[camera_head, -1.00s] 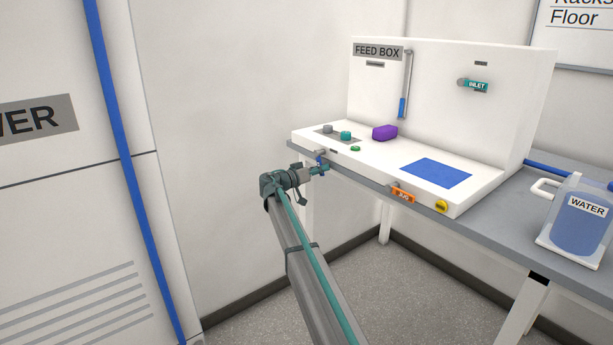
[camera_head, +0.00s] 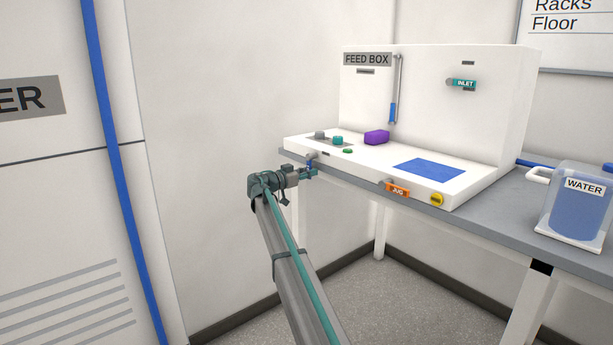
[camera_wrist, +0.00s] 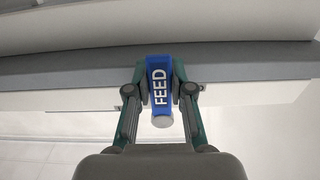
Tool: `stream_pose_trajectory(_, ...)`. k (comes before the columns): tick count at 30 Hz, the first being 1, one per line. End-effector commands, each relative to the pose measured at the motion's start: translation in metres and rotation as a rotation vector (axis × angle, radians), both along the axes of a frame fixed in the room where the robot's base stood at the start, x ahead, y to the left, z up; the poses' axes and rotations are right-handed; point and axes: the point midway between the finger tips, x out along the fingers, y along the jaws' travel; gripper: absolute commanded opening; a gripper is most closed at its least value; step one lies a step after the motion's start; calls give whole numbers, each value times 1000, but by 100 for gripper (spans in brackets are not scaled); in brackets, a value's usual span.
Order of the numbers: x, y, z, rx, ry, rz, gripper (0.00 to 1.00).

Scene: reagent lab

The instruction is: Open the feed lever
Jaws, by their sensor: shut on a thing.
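The blue feed lever (camera_wrist: 160,85), marked FEED with a pale round end, sits between my gripper's fingers (camera_wrist: 160,88) in the wrist view. My gripper is shut on it, one finger on each side. In the head view my gripper (camera_head: 308,173) is at the left front corner of the white feed box (camera_head: 480,120), just below its front edge. The lever is small there and mostly covered by the fingers. The box carries a FEED BOX label (camera_head: 367,60).
The box stands on a grey-topped table (camera_head: 500,225). A purple block (camera_head: 376,137), a blue pad (camera_head: 429,169), an orange JUG tag (camera_head: 398,189) and a yellow knob (camera_head: 437,199) are on the box. A WATER jug (camera_head: 577,215) stands at right. Open floor lies below.

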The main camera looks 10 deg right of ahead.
Motion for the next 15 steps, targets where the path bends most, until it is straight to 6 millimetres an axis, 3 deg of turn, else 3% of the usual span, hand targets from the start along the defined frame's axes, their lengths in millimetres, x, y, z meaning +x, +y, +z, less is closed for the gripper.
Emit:
stream_pose_trajectory(6,1,1,1,4,-4,3,0)
stream_pose_trajectory(7,1,1,1,4,-4,3,23)
stream_pose_trajectory(9,1,1,1,4,-4,3,35)
stream_pose_trajectory(12,1,1,0,3,-3,3,48)
stream_pose_trajectory(15,1,1,0,2,-2,2,48)
